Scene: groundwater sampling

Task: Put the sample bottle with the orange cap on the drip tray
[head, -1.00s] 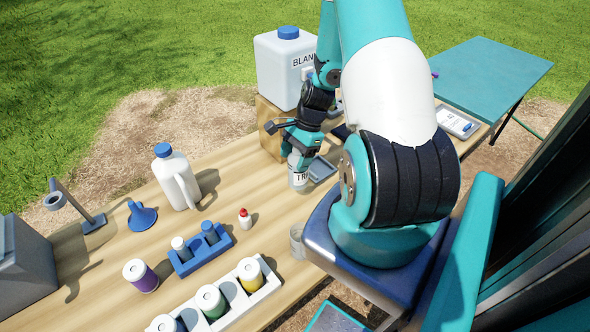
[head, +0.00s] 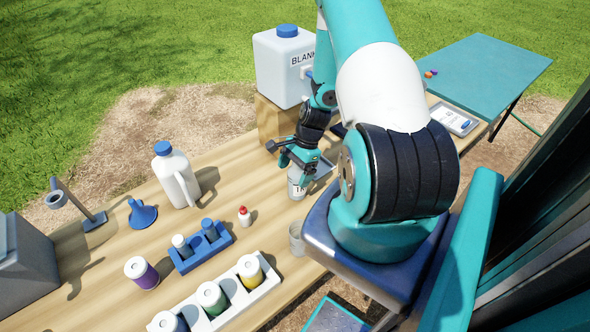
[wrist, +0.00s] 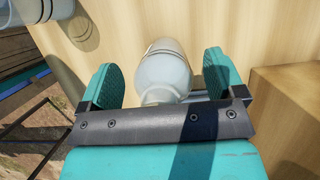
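My gripper (head: 300,172) is at the white bottle with black lettering (head: 296,188) that stands upright on the wooden table. In the wrist view my gripper (wrist: 160,80) is open. A pale, rounded bottle (wrist: 165,72) lies between the fingers, with a gap on each side. Its cap is out of sight, so I cannot tell its colour. No bottle with an orange cap shows clearly. A small grey-rimmed tray (head: 325,167) sits just right of the lettered bottle, partly hidden by my gripper; I cannot tell whether it is the drip tray.
A large white container with a blue cap (head: 287,66) stands on a wooden block (head: 276,121) behind. A white jug (head: 176,177), blue rack (head: 203,249), white rack (head: 230,309) and clear cup (head: 297,240) stand left and front. Small orange and purple pieces (head: 431,74) lie on the teal table (head: 487,75).

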